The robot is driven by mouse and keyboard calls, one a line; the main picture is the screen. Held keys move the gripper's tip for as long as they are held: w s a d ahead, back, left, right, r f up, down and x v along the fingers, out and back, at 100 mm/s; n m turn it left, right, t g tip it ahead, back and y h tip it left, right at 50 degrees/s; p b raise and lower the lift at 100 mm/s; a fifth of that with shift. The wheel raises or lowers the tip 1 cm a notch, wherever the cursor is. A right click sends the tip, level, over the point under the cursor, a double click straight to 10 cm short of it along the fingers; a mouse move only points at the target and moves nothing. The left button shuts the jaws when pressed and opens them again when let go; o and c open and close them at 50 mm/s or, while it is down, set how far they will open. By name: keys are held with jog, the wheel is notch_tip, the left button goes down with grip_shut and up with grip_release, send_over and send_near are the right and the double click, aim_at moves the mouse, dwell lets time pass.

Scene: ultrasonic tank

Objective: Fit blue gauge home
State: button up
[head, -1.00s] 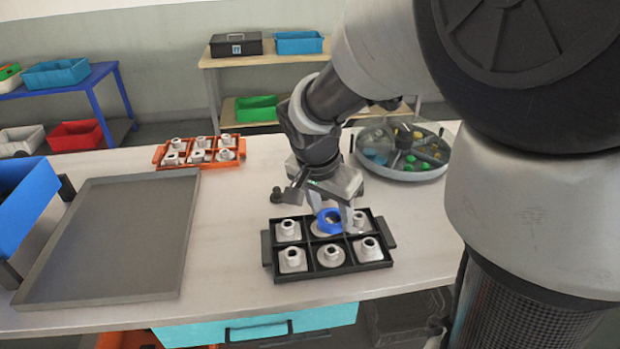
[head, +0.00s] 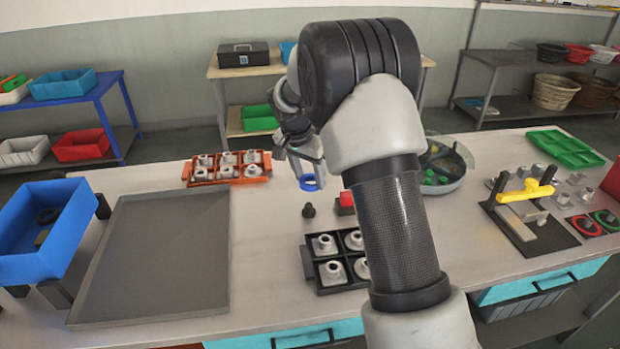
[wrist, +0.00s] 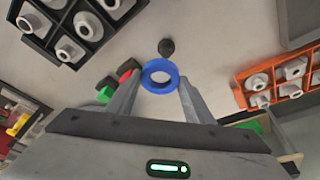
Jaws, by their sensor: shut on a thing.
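The blue gauge, a ring (head: 310,187), hangs from the tips of my gripper (head: 308,176) above the table, between the orange and black trays. In the wrist view the ring (wrist: 161,88) sits between both fingertips, which are shut on it, and its hole is empty. The black tray (head: 311,274) holds pale metal fittings in its compartments; my arm hides its right part. The orange tray (head: 225,181) at the back left holds several similar fittings. Both trays also show in the wrist view, black at upper left and orange at right.
A dark knob (head: 309,211) and a red block (head: 346,198) stand on the table below the ring. A flat grey tray (head: 160,255) lies at left beside a blue bin (head: 65,235). A round divided dish (head: 445,165) and a yellow-handled fixture (head: 525,192) are at right.

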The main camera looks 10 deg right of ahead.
aim_at(308, 204)
jog(key=shift+a+b+x, duration=0.25)
jog(key=shift+b+x, duration=0.25)
jog(key=shift+x, duration=0.65)
jog(key=shift+a+b+x, duration=0.3)
jog(key=shift+b+x, duration=0.15)
jog(key=shift+x, duration=0.65)
jog(key=shift+a+b+x, duration=0.25)
jog(key=shift+b+x, duration=0.25)
jog(key=shift+x, duration=0.65)
jog(key=shift+s+f+b, duration=0.15)
jog(key=shift+f+b, duration=1.3)
jog(key=shift+f, duration=0.45)
jog(key=shift+f+b, duration=0.15)
jog(key=shift+b, duration=0.5)
dwell(2.0)
